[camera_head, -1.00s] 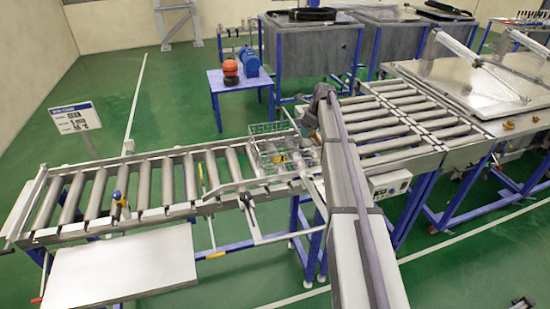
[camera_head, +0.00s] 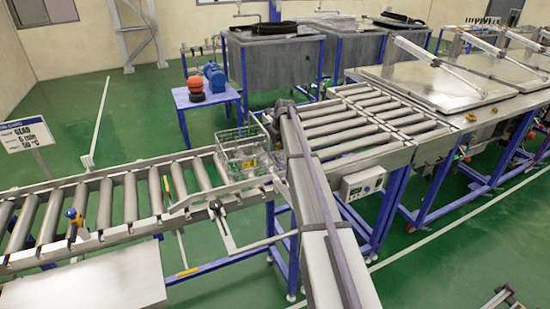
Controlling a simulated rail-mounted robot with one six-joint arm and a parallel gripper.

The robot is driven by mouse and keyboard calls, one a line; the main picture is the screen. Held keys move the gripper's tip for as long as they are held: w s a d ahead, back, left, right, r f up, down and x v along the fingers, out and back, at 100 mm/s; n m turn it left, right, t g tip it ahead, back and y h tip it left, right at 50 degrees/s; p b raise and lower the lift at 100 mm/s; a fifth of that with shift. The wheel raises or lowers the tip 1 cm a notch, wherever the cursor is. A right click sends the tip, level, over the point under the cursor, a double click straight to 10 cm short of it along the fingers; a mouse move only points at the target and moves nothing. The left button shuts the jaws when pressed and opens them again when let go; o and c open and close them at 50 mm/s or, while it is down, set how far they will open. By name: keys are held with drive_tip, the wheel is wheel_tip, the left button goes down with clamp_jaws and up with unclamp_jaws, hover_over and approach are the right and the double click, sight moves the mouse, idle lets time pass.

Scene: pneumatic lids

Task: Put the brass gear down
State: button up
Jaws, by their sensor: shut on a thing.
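My arm reaches from the bottom middle up over the roller conveyor, and its far end (camera_head: 284,108) is dark. My gripper is hidden behind the arm, so its fingers and anything in them do not show. I cannot make out the brass gear. A wire basket (camera_head: 226,142) stands on the conveyor rollers just left of the arm's far end. Small yellowish and pale things show inside the basket, too small to name.
The roller conveyor (camera_head: 130,200) runs left, with a broader roller section (camera_head: 350,125) on the right. Beyond it is a flat metal lid (camera_head: 485,85) with a cylinder. Grey tanks (camera_head: 270,70) and a blue table (camera_head: 205,97) stand behind. A control box (camera_head: 362,182) hangs in front.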

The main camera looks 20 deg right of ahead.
sight(277, 147)
wheel_tip(277, 147, down, 4)
drive_tip(key=b, duration=0.3)
drive_tip(key=shift+r, duration=0.15)
drive_tip(key=shift+c, duration=0.5)
drive_tip(key=shift+r, duration=0.2)
drive_tip(key=shift+f, duration=0.2)
drive_tip(key=o, duration=1.3)
drive_tip(key=shift+r, duration=0.15)
drive_tip(key=p+v, duration=1.1)
drive_tip(key=v, duration=0.1)
drive_tip(key=shift+p, duration=0.35)
